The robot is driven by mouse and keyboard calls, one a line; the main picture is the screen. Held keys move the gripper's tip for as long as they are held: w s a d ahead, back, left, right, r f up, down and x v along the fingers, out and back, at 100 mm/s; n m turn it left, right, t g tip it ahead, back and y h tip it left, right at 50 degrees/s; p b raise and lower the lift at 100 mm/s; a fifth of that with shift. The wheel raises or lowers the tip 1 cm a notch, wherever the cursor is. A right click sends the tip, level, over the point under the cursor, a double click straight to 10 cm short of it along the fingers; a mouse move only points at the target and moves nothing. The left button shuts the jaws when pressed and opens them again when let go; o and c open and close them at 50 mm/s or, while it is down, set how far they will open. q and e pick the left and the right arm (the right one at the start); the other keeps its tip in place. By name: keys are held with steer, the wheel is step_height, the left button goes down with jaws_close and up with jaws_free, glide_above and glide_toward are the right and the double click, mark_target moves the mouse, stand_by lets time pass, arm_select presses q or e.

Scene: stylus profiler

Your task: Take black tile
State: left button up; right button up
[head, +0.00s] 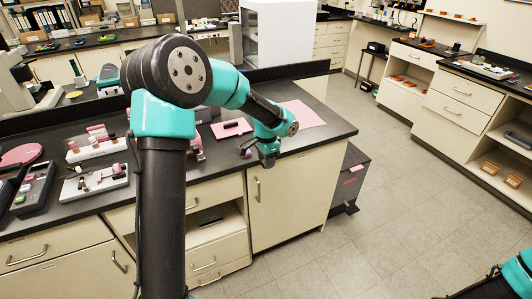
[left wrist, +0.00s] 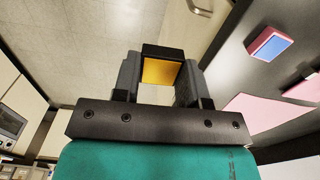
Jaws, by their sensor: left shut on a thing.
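My left gripper (head: 268,160) is over the front edge of the black-topped bench, near the pink mat (head: 295,116). In the left wrist view it (left wrist: 160,80) is shut on a black tile (left wrist: 155,50) with a yellow-orange face, held between the fingertips. The floor shows behind the tile. In the head view the tile is hard to make out against the dark gripper. My right gripper is outside the frames; only a bit of my right arm shows at the lower right corner.
A small pink block with a blue face (left wrist: 268,44) lies on the bench beside the gripper. A dark bar (head: 231,126) lies on the pink mat. White trays with small items (head: 96,181) stand at the left. The floor right of the bench is open.

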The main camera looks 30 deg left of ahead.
arm_select(q)
steer(key=shift+s+d, duration=0.15)
steer(key=shift+s, duration=0.15)
steer(key=shift+o, duration=1.4)
jaws_close()
